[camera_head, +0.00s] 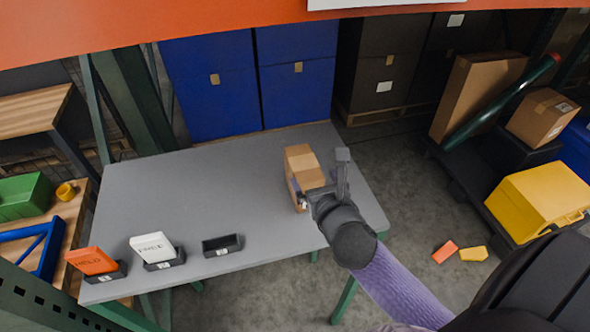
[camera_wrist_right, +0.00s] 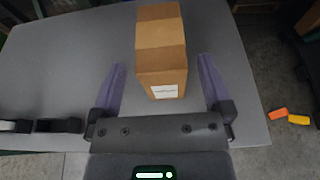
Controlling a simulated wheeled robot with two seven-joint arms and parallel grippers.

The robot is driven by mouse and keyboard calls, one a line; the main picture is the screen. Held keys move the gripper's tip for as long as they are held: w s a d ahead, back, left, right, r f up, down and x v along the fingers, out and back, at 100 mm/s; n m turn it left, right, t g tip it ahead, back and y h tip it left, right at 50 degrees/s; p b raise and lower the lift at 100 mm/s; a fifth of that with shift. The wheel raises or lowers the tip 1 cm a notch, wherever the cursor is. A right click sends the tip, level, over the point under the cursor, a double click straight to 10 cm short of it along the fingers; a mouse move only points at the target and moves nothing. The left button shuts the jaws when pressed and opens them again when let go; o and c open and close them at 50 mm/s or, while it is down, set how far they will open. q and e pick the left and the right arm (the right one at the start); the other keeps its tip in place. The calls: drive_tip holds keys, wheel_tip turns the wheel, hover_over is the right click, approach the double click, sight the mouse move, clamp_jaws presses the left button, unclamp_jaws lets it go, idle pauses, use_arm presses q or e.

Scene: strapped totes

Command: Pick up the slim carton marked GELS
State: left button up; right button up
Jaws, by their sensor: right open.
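A slim brown cardboard carton (camera_head: 303,165) stands on the grey table near its right end. In the right wrist view the carton (camera_wrist_right: 161,45) has a white label on its near face, too small to read. My right gripper (camera_head: 316,190) is at the carton's near end. In the right wrist view the open gripper (camera_wrist_right: 162,75) has one purple finger on each side of the carton, with gaps showing on both sides. My left gripper is not in view.
On the grey table (camera_head: 190,185), an orange carton (camera_head: 91,261) and a white carton (camera_head: 153,246) lean in black holders, beside an empty holder (camera_head: 221,245). The table's middle is clear. A yellow case (camera_head: 535,200) is at right; small orange and yellow pieces lie on the floor.

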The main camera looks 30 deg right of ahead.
sight(305, 167)
drive_tip(key=b+x, duration=0.1)
drive_tip(key=x, duration=0.5)
drive_tip(key=shift+f, duration=0.25)
drive_tip(key=shift+a, duration=0.1)
clamp_jaws()
